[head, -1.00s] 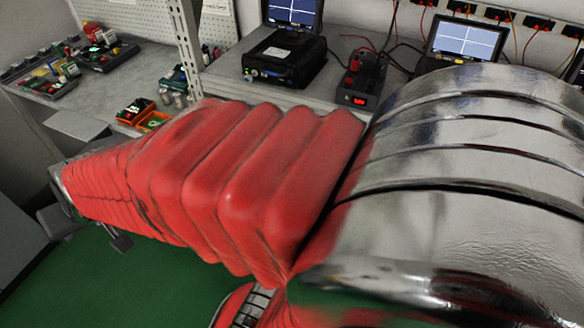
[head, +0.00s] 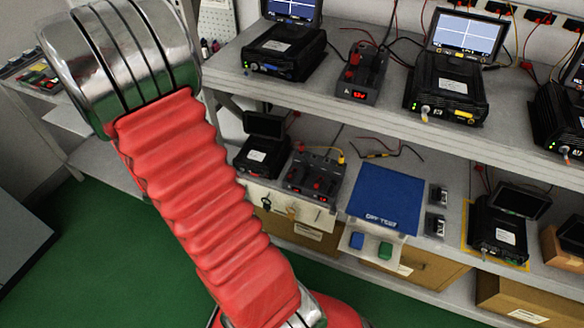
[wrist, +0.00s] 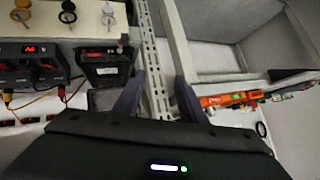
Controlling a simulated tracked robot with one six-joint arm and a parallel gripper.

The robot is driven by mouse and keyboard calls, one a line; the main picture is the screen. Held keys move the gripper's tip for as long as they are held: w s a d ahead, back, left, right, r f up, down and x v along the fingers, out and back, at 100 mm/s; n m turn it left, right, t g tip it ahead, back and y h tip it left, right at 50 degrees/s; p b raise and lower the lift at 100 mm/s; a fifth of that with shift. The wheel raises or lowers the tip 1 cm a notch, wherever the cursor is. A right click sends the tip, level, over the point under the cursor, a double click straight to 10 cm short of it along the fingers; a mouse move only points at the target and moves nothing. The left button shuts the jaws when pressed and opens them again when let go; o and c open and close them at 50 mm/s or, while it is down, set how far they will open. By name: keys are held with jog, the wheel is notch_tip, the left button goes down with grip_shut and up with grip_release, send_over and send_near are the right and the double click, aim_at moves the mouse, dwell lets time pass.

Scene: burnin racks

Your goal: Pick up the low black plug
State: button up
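A black, round-ended piece (head: 266,203) hangs on the pale front panel of the lower shelf, beside a tan one (head: 291,213). A black ring-like piece also shows in the wrist view (wrist: 68,16); I cannot tell for sure which is the low black plug. Two small black blocks (head: 438,194) stand right of the blue mat. My gripper (wrist: 158,98) shows two dark fingers spread apart in the wrist view, with nothing between them but a slotted post behind. It is out of sight in the head view, where my arm covers the left part.
A lower power supply (head: 315,176) and a black device (head: 262,155) stand left of the blue mat (head: 385,198). The slotted rack post (wrist: 153,60) lies beyond my fingers. Upper shelf (head: 395,105) holds more devices. Blue (head: 357,240) and green (head: 385,250) pieces sit below the mat.

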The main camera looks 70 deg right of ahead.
jog(key=s+d+f+m+g+h, duration=0.1)
jog(key=s+d+f+g, duration=0.1)
jog(key=s, duration=0.5)
jog(key=s+d+f+m+g+h, duration=0.1)
jog(key=s+d+f+m+g, duration=0.1)
jog(key=s, duration=0.6)
jog(key=s+d+f+m+g+h, duration=0.1)
jog(key=s+d+f+m+g, duration=0.1)
jog(key=s, duration=0.6)
jog(key=d+f+g, duration=0.1)
jog(key=d+g, duration=0.1)
jog(key=g, duration=0.1)
jog(key=shift+s+f+g+h, duration=0.2)
jog(key=shift+f+g+h, duration=0.1)
jog(key=shift+f+g, duration=0.1)
send_near(306, 172)
jog(key=s+d, duration=0.2)
jog(key=shift+w+d+f, duration=0.25)
jog(key=shift+d+f, duration=0.05)
jog(key=shift+f, duration=0.15)
jog(key=shift+w+x, duration=0.1)
jog(key=shift+x, duration=1.2)
jog(key=shift+w+x, duration=0.15)
jog(key=shift+x, duration=1.15)
jog(key=shift+f, duration=0.15)
